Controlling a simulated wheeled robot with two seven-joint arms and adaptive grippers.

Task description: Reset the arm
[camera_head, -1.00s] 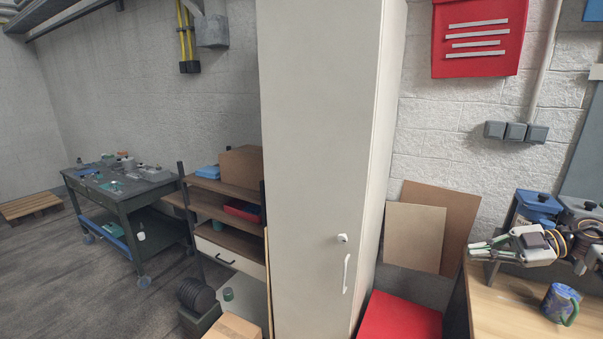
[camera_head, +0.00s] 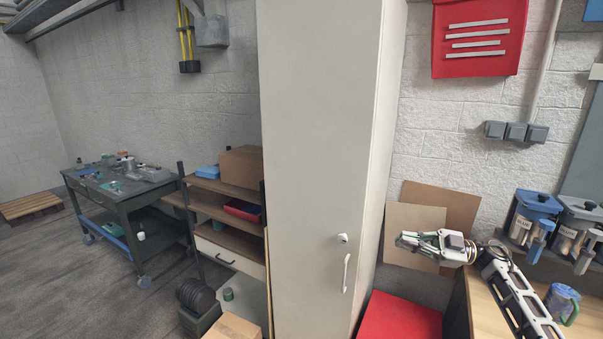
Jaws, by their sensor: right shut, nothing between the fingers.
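My right gripper (camera_head: 405,240) is in the lower right of the head view. It points left, with its fingers together and nothing between them. It hangs in front of the leaning boards, above the red box. Its arm comes up from the bottom right across the wooden table's left part. My left gripper is not in view.
A tall white cabinet (camera_head: 315,150) stands left of my right gripper. A red box (camera_head: 398,318) stands between cabinet and table. Brown boards (camera_head: 411,222) lean on the wall.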

